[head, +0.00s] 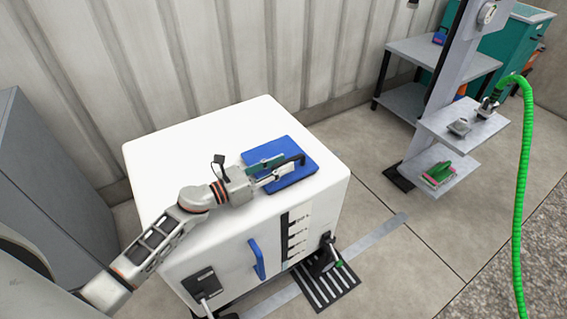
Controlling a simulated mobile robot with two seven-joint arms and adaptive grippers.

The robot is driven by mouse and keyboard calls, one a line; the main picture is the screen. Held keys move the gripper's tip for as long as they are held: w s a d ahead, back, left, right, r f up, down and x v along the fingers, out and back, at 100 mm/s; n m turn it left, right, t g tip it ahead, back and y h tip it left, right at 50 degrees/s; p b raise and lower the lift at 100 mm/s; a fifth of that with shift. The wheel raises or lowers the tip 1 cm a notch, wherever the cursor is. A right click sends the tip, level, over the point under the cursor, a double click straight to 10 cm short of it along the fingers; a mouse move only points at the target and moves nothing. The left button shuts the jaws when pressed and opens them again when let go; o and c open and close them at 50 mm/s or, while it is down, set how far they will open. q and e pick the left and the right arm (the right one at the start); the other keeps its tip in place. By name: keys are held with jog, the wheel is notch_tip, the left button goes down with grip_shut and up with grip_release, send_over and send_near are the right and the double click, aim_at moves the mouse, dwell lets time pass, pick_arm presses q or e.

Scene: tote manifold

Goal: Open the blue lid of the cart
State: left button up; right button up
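The cart (180,155) is a white box with a blue lid (298,181) set into its top. The lid lies flat and closed, with a black bar handle (298,158) across it. My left gripper (275,168) is over the lid, reaching in from the left at the handle. Its two fingers are apart, with a gap between them, and the handle bar is close to the fingertips. Whether the fingers touch the bar is hard to tell. The gripper hides the left part of the lid. My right gripper is not in view.
The cart's front has a blue handle (257,259) and a level scale (298,235). A black floor grate (330,293) lies at its front right. A post with shelves (462,125) and a green hose (519,190) stand at the right. A grey cabinet (50,180) is at the left.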

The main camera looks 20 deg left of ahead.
pick_arm(q)
jog(key=shift+w+d, duration=0.4)
jog(key=shift+w, duration=0.1)
